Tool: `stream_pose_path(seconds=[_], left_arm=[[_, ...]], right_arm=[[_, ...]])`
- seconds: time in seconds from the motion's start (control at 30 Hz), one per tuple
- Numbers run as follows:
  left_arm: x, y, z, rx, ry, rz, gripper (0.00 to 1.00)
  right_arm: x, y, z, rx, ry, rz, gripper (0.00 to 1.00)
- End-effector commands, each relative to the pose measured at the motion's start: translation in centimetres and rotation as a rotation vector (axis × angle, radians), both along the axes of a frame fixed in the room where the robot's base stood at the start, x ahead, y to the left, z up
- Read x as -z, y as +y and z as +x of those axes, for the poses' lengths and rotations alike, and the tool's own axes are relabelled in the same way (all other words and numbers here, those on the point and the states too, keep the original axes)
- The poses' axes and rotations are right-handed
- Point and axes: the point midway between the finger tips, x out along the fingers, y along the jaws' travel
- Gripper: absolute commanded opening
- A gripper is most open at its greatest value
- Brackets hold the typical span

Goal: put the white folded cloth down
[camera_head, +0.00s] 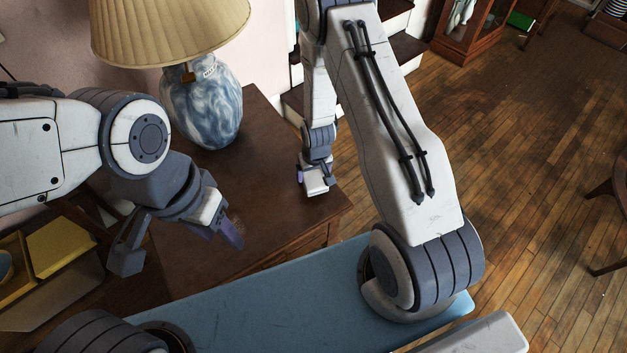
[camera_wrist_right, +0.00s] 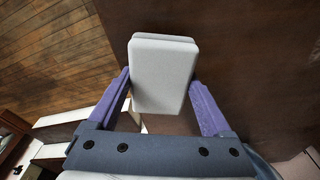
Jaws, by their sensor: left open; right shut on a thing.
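The white folded cloth (camera_wrist_right: 162,73) is a small, pale block with rounded corners, held between the purple fingers of my right gripper (camera_wrist_right: 160,82). In the head view, the right gripper (camera_head: 314,178) points down near the right edge of the brown wooden table (camera_head: 270,200). The cloth (camera_head: 318,187) shows there only as a small white patch at the fingertips. I cannot tell whether it touches the tabletop. My left gripper (camera_head: 182,248) is open and empty, over the left front part of the table.
A lamp with a blue-and-white marbled base (camera_head: 203,103) and pleated shade (camera_head: 165,28) stands at the table's back left. The middle of the tabletop is bare. A yellow box (camera_head: 62,245) is at the far left. Wooden floor (camera_head: 520,170) lies to the right.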

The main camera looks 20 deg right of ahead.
Motion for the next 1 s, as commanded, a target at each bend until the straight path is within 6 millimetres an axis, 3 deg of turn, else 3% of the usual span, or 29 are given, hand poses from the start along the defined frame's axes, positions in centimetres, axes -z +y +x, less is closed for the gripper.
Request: stream_pose_path(seconds=[0.17, 0.57, 0.6, 0.63, 1.0], left_arm=[[0.3, 0.0, 0.0, 0.0, 0.0, 0.0, 0.5], [0.6, 0.0, 0.0, 0.0, 0.0, 0.0, 0.5], [0.6, 0.0, 0.0, 0.0, 0.0, 0.0, 0.5], [0.5, 0.0, 0.0, 0.0, 0.0, 0.0, 0.5], [0.1, 0.0, 0.0, 0.0, 0.0, 0.0, 0.5]], right_arm=[[2.5, 0.0, -0.1, 0.0, 0.003, 0.0, 0.0], [3.1, 0.0, 0.0, 0.0, 0.0, 0.0, 0.0], [3.1, 0.0, 0.0, 0.0, 0.0, 0.0, 0.88], [3.0, 0.0, 0.0, 0.0, 0.0, 0.0, 0.99], [2.2, 0.0, -0.1, 0.0, -0.001, 0.0, 1.0]])
